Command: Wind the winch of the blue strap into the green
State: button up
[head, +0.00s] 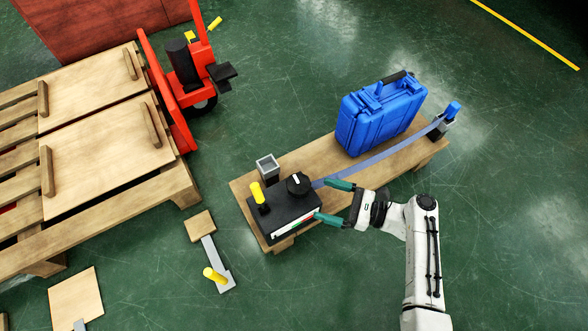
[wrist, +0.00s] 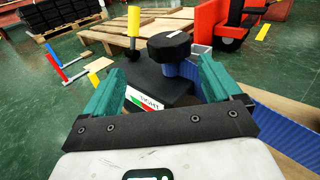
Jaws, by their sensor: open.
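The winch is a black box (head: 280,218) on a wooden board, with a black knob (head: 298,184) bearing a white mark and a yellow-topped post (head: 258,193). Its front has a white, red and green gauge strip (head: 293,222); the strip also shows in the wrist view (wrist: 139,103), its reading too small to tell. The blue strap (head: 385,152) runs from the winch along the board to a blue-topped anchor (head: 450,110). My gripper (head: 333,202) is open and empty beside the winch. In the wrist view the knob (wrist: 170,45) stands beyond and between the teal fingers, apart from them.
A blue case (head: 378,115) stands on the board (head: 405,160) behind the strap. A grey open square holder (head: 267,166) is beside the winch. A yellow-handled lever (head: 215,276) lies on the floor. Pallets (head: 110,215) and a red pallet jack (head: 190,75) are at left. Floor at right is clear.

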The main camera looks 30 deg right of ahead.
aim_at(292, 181)
jog(key=shift+m+t, duration=0.3)
jog(key=b+x, duration=0.1)
jog(key=x, duration=0.2)
jog(key=b+x, duration=0.1)
jog(key=x, duration=0.2)
jog(key=w+d+b+x, duration=0.1)
jog(key=b+x, duration=0.1)
jog(key=x, duration=0.1)
jog(key=shift+w+a, duration=0.2)
jog(key=shift+w+a+r, duration=0.1)
jog(key=shift+w+a, duration=0.3)
jog(key=shift+c, duration=0.5)
jog(key=c, duration=0.9)
jog(key=shift+o, duration=0.2)
jog(key=shift+m+t+h+p, duration=0.3)
jog(key=shift+m+h+p, duration=0.1)
